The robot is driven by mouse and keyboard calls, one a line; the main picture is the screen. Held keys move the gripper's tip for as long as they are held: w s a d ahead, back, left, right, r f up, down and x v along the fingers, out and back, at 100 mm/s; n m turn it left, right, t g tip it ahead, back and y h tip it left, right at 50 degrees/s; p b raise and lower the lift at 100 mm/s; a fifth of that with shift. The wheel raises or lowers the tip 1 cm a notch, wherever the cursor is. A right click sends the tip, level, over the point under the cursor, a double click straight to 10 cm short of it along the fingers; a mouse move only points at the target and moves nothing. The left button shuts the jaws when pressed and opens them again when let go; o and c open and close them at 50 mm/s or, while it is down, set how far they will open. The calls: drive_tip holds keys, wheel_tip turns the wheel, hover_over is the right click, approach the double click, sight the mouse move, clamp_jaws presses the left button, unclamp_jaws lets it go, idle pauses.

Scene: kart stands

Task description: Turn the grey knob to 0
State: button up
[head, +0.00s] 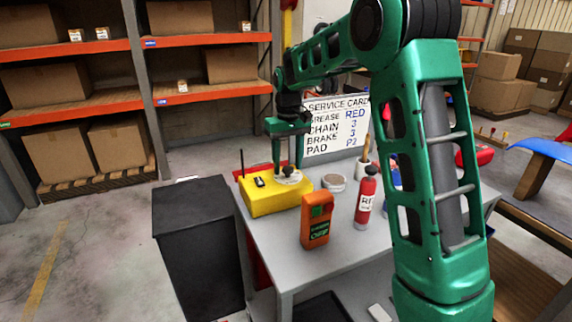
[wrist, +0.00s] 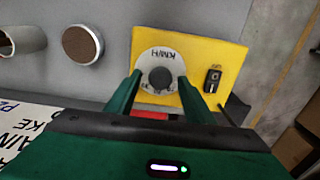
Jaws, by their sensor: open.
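The grey knob (wrist: 160,77) sits at the centre of a pale round dial (wrist: 160,56) with dark lettering, on top of a yellow box (wrist: 205,50). In the head view the yellow box (head: 275,200) stands on the grey table, and my gripper hides most of the dial. My gripper (wrist: 160,90) is open, with one green finger on each side of the knob. I cannot tell whether the fingers touch it. In the head view my gripper (head: 287,168) points down over the dial. The knob's setting is too small to read.
A small black switch (wrist: 213,78) is on the yellow box, and a thin black antenna (head: 241,163) rises from it. An orange device (head: 316,220), a red bottle (head: 366,198) and a round tin (head: 334,183) stand nearby on the table (head: 345,240). A service card sign (head: 335,128) stands behind.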

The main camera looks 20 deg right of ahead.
sight(288, 167)
wheel_tip(288, 167, up, 11)
drive_tip(key=shift+f, duration=0.15)
idle(0.7)
